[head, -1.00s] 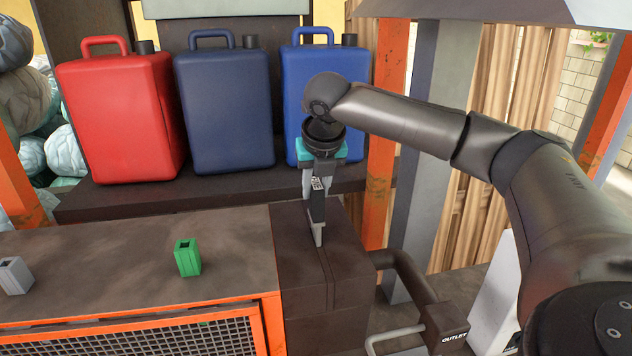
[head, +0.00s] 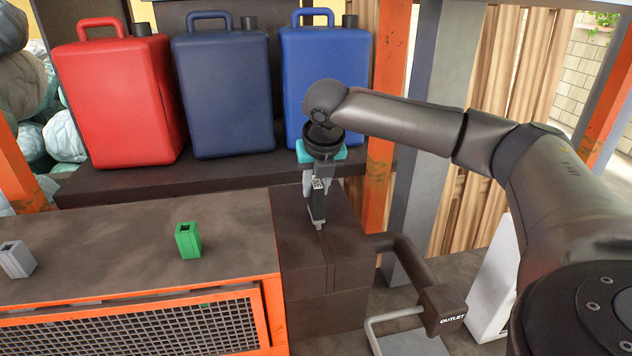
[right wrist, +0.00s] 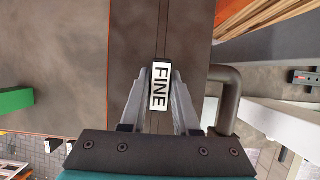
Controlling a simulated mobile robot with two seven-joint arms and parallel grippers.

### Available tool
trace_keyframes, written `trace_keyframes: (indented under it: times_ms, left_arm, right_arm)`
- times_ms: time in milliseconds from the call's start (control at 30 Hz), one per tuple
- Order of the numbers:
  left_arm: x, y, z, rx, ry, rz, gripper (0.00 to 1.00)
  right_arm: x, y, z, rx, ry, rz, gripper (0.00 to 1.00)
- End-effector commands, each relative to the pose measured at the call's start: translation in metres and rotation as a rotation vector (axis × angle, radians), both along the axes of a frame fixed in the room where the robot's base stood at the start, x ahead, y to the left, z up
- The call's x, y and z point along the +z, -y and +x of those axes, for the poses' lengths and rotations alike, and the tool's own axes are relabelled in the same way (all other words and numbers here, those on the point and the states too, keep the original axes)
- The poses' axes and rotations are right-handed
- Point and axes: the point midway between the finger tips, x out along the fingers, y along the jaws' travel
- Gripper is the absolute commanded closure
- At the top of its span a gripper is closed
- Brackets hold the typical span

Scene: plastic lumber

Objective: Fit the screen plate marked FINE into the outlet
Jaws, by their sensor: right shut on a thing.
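My right gripper (head: 317,208) is pointing down over the dark brown block and is shut on the screen plate marked FINE. In the right wrist view the plate's white label, FINE (right wrist: 160,88), shows between the two fingers (right wrist: 160,100). The plate is in line with a narrow seam along the block's top. Its lower end meets the block at that seam; I cannot tell how deep it sits. The outlet (head: 440,308) is a dark box lettered OUTLET, at the end of a bent pipe to the right of the block. My left gripper is not in view.
A green block (head: 188,241) and a grey block (head: 17,260) stand on the brown machine top (head: 110,238). Red (head: 120,100), navy (head: 222,95) and blue (head: 325,75) cans stand on a shelf behind. An orange post (head: 385,120) rises close behind my right arm.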

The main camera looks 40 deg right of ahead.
Motion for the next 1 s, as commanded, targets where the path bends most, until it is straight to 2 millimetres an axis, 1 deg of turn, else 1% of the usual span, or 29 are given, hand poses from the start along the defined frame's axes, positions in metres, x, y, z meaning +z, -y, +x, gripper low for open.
trace_keyframes:
  times_ms: [400, 433, 700, 733, 1000]
  left_arm:
    - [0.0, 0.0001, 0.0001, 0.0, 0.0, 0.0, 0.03]
    - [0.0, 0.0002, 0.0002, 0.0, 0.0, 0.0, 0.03]
    - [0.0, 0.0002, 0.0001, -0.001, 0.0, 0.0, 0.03]
    - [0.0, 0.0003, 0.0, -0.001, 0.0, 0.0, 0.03]
    - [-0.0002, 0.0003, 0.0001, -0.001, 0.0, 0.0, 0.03]
  right_arm:
    - [-0.0013, 0.0002, 0.0003, -0.001, 0.002, 0.0, 1.0]
    - [-0.0013, 0.0002, 0.0003, -0.001, 0.002, 0.0, 0.68]
    - [-0.0014, 0.0002, 0.0001, -0.001, 0.001, 0.0, 0.38]
    - [-0.0015, 0.0002, 0.0001, -0.001, 0.001, 0.0, 0.35]
    - [-0.001, -0.0002, -0.0005, 0.0, 0.0, 0.0, 0.35]
